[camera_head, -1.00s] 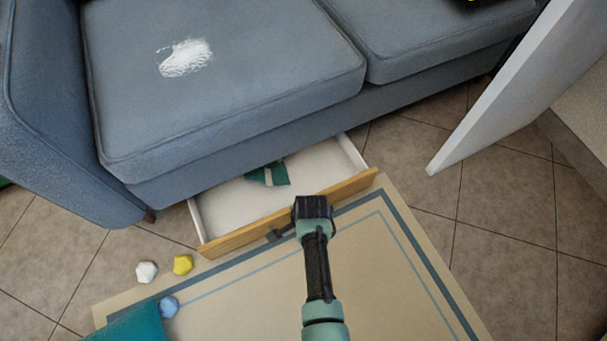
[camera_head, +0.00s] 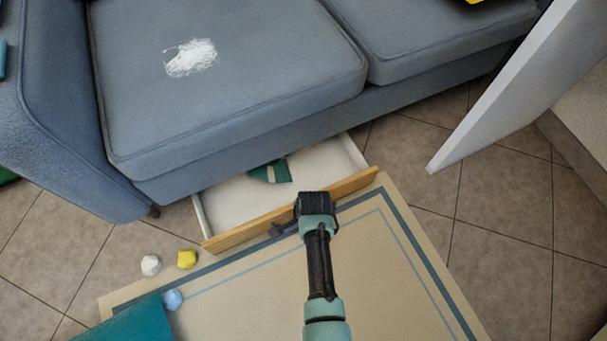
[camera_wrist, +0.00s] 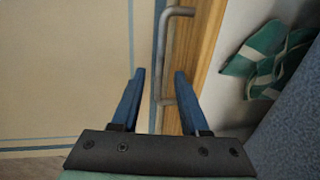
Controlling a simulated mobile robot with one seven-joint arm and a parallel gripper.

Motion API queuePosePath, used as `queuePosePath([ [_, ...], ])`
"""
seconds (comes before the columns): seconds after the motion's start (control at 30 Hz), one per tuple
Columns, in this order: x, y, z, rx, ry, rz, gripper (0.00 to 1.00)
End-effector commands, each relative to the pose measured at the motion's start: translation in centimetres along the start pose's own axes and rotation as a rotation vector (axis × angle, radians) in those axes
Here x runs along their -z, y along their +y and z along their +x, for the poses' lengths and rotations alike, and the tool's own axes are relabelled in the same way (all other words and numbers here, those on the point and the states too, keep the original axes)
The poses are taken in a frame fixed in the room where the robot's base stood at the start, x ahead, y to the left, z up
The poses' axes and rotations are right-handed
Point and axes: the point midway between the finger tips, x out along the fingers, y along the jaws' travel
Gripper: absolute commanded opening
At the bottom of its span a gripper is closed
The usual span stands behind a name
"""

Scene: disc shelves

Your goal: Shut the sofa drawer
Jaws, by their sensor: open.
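The sofa drawer (camera_head: 222,205) sticks out from under the blue-grey sofa (camera_head: 215,80). It has white walls and a wooden front (camera_head: 240,235), and a green and white cloth (camera_head: 270,173) lies inside. My gripper (camera_head: 314,197) is at the drawer's front, right of its middle. In the wrist view, my gripper (camera_wrist: 157,75) is open, with two blue fingers. The grey bar handle (camera_wrist: 165,55) on the wooden front runs between the fingers in that picture. I cannot tell whether the fingers touch it.
A beige rug (camera_head: 380,270) with blue stripes lies before the drawer. White (camera_head: 151,265), yellow (camera_head: 187,259) and blue (camera_head: 173,299) small objects and a teal cushion (camera_head: 130,325) lie at left. A white panel (camera_head: 500,85) stands at right. Tiled floor (camera_head: 410,195) is clear between.

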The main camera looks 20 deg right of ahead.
Motion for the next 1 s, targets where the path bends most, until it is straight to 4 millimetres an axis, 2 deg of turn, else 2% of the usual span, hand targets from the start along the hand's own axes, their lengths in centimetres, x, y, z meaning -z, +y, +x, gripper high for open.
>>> queuePosePath([
  [0.03,0.0,-0.1,-1.7,0.001,0.000,0.000,0.45],
  [0.1,0.0,-0.1,-3.0,0.001,0.000,0.000,0.45],
  [0.5,0.0,0.0,-9.3,0.000,0.000,0.000,0.45],
  [0.7,0.0,0.0,-10.5,0.000,0.000,0.000,0.45],
  [1.0,0.0,0.0,-10.6,0.000,0.000,0.000,0.45],
])
